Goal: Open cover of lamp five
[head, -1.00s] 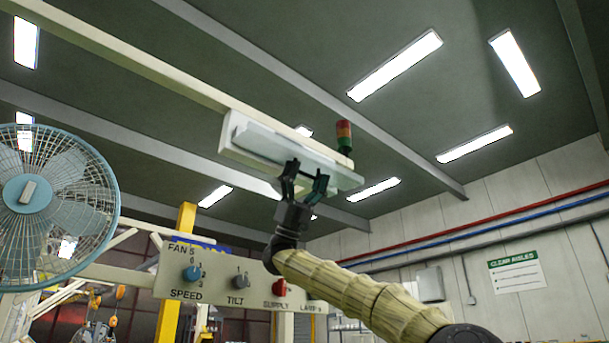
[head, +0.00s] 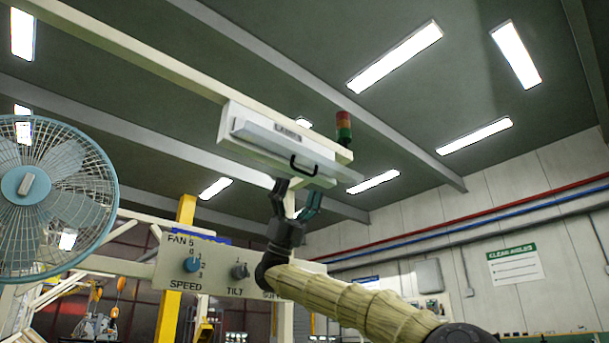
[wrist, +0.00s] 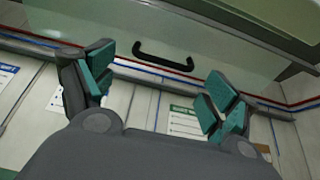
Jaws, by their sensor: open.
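The lamp housing (head: 228,122) is a long cream box under a beam, with a partly readable label. Its cover (head: 342,172) is a pale grey panel that shows as a narrow slanted strip along the housing. A black bow handle (head: 303,166) sits on the cover. My gripper (head: 295,188) is open and empty just below the handle, fingers pointing up. In the wrist view the cover (wrist: 240,65) looks translucent, and the handle (wrist: 178,55) lies beyond and between the spread fingertips (wrist: 158,75), apart from them. I cannot tell the exact cover angle.
A blue caged fan (head: 55,200) stands at the left. A control panel (head: 212,268) with knobs is below the housing, partly behind my arm. A red and green signal light (head: 344,127) is right of the housing. The air right of the gripper is clear.

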